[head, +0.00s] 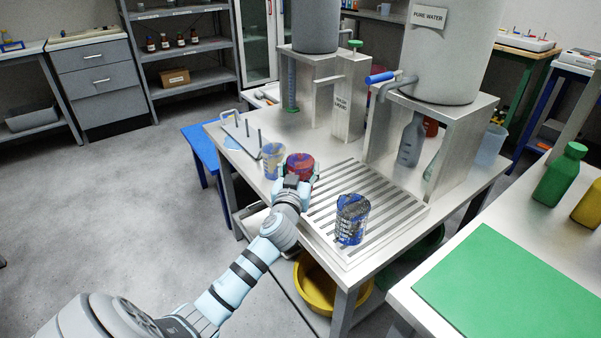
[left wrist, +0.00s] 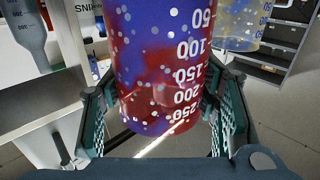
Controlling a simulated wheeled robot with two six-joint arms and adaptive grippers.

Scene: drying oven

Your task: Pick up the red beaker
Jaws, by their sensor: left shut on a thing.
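The red beaker (head: 300,166) is near the left edge of the metal table, by the slatted drain area. It looks red and blue with white specks and white volume marks. My left gripper (head: 298,178) is shut on it. In the left wrist view the beaker (left wrist: 160,65) fills the middle, between the two green-padded fingers of my left gripper (left wrist: 160,115). Its printed numbers appear upside down there. Whether its base touches the table is hard to tell. My right gripper is not in view.
A dark blue speckled beaker (head: 352,218) stands on the slatted drain (head: 325,212).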

